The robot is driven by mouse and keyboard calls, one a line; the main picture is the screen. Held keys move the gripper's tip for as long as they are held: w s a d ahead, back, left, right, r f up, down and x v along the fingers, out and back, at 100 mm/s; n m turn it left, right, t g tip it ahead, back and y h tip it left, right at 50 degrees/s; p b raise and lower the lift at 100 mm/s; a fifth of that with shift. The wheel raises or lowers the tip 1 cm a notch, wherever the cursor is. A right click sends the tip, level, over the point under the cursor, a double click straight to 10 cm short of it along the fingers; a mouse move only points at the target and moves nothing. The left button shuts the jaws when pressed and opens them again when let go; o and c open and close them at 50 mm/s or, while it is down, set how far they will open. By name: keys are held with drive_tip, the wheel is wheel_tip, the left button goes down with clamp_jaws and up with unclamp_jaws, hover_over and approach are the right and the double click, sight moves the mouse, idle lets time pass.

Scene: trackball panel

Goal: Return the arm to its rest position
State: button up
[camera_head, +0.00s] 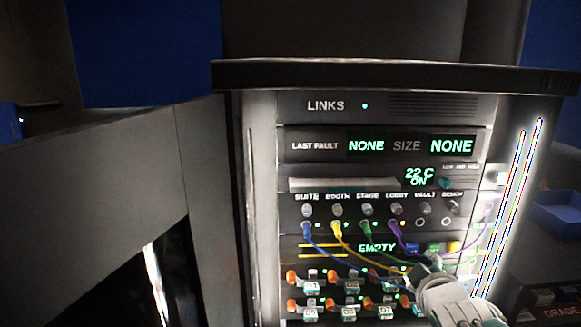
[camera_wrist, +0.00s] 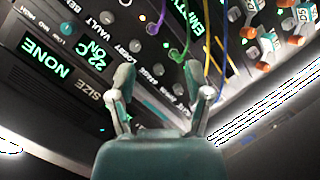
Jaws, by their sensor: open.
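My gripper (camera_head: 432,268) is in front of the lower right of the rack panel (camera_head: 390,105) in the head view, with my pale arm coming in from the bottom right. In the wrist view my gripper (camera_wrist: 157,82) has its two fingers spread apart with nothing between them. The panel and its cables show behind the fingers, tilted in that view. Whether the fingers touch any cable cannot be told. My gripper and arm hide part of the panel's lower right.
Blue (camera_head: 318,243), yellow (camera_head: 345,245), green (camera_head: 375,256) and purple (camera_head: 402,240) cables hang from the jack row. Orange-knobbed parts (camera_head: 292,277) line the bottom. A blue bin (camera_head: 558,215) stands right of the rack. A grey partition (camera_head: 95,165) is at left.

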drive_tip(key=s+a+f+m+g+y, duration=0.1)
drive_tip(key=s+a+f+m+g, duration=0.2)
drive_tip(key=s, duration=0.6)
drive_tip(key=s+a+f+m+g+y, duration=0.1)
drive_tip(key=s+a+f+m+g, duration=0.2)
drive_tip(key=s+a+m+g, duration=0.2)
drive_tip(key=s+a, duration=0.1)
drive_tip(key=s, duration=0.2)
drive_tip(key=shift+s+f+m+g+y, duration=0.25)
drive_tip(key=shift+s+m+g+y, duration=0.05)
drive_tip(key=shift+s+m, duration=0.1)
idle(0.7)
